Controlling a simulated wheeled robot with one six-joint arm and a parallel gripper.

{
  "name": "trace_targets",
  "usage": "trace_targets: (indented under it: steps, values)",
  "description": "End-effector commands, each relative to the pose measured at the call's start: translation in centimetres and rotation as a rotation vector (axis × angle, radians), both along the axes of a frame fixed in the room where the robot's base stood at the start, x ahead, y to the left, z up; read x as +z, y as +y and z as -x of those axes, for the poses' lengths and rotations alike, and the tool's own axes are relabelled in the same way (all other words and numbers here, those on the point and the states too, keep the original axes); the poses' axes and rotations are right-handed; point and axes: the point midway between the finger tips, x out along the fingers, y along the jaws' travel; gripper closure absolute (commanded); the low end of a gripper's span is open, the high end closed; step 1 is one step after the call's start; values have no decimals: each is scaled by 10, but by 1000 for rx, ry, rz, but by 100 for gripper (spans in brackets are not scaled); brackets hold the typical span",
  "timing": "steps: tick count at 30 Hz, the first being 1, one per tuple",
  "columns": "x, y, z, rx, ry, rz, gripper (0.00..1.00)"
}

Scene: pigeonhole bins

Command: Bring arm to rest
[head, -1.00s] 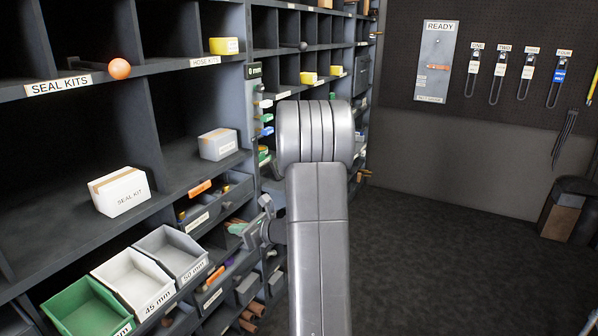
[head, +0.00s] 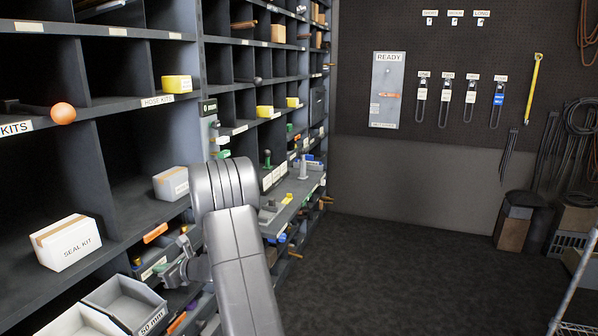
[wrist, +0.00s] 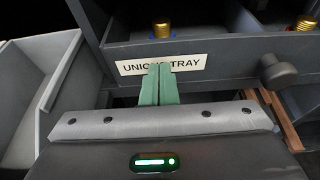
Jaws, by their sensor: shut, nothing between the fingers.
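My gripper (wrist: 155,84) is shut and empty in the wrist view. Its green fingers are together in front of the label of the unions tray (wrist: 205,63). I cannot tell whether they touch it. In the head view my grey arm reaches toward the shelving, and the gripper end is mostly hidden behind the arm at the lower left.
Pigeonhole shelving (head: 120,101) fills the left, with a white seal kit box (head: 66,243) and a grey bin (head: 125,303). An orange ball (head: 63,113) sits at a shelf edge. Dark floor (head: 400,270) at the right is clear. A pegboard wall (head: 375,30) stands behind.

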Motion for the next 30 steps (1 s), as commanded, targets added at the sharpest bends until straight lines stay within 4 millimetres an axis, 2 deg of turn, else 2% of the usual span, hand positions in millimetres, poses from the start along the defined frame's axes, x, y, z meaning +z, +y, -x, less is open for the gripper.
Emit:
trace_targets:
  steps: [3, 6, 12, 24, 30]
  values:
    - [0, -22, 7, -4, 1, 1, 100]
    - [0, -34, 12, -3, 0, 1, 100]
    - [0, -47, 17, -1, 1, 0, 100]
    - [0, -47, 17, 0, 0, 0, 100]
    - [-1, -30, 11, 2, -2, 1, 100]
